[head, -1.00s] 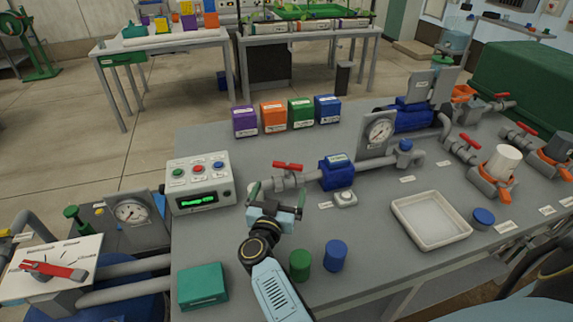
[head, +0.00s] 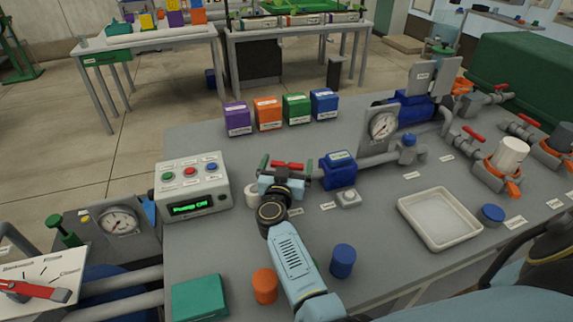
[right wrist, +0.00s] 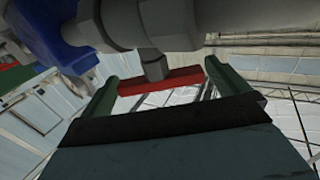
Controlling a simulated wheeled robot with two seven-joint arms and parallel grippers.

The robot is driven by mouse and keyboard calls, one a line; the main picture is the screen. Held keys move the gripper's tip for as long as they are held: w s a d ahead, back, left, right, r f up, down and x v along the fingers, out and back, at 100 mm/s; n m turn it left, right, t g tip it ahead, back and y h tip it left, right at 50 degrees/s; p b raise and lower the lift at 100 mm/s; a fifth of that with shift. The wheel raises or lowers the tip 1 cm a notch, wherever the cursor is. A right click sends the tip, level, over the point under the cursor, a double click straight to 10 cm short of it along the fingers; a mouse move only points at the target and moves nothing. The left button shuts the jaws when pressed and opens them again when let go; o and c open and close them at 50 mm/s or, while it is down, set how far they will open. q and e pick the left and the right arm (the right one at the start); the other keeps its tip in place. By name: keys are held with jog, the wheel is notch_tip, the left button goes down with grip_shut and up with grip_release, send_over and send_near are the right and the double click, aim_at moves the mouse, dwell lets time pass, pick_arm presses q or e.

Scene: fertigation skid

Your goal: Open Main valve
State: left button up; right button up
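The inline valve with a red bar handle (head: 289,165) sits on the grey pipe left of the blue pump-like body (head: 339,170). I take it for the Main valve, but its label is not readable. The handle lies roughly along the pipe. My right gripper (head: 287,168) is at the handle, its green fingers open on either side of it. In the right wrist view the red handle (right wrist: 160,82) is between the two fingers, with visible gaps at both sides, below the grey valve body (right wrist: 155,66). My left gripper is not in view.
A control box (head: 193,190) with a green display stands left of the valve. A blue cylinder (head: 342,261), an orange cylinder (head: 265,286) and a teal box (head: 200,299) stand near my right arm. A white tray (head: 439,219) is to the right. Pressure gauge (head: 382,125) stands behind.

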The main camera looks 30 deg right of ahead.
jog(key=c, duration=0.8)
jog(key=shift+p, duration=0.5)
jog(key=shift+c, duration=0.2)
jog(key=n+t+y+p, duration=0.2)
jog(key=shift+r+y, duration=0.15)
jog(key=shift+y, duration=0.25)
jog(key=shift+n+t+y+p, duration=0.55)
jog(key=shift+n+y, duration=0.25)
jog(key=shift+y, duration=0.1)
jog(key=shift+f+n+t+y, duration=0.25)
jog(key=shift+n+y, duration=0.25)
jog(key=shift+y, duration=0.3)
pick_arm(q)
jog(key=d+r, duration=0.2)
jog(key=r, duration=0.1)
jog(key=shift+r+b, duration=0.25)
jog(key=shift+b, duration=0.05)
pick_arm(e)
jog(key=shift+n+t+y, duration=0.3)
jog(key=shift+n+y, duration=0.3)
jog(key=shift+y, duration=0.3)
jog(key=o, duration=0.9)
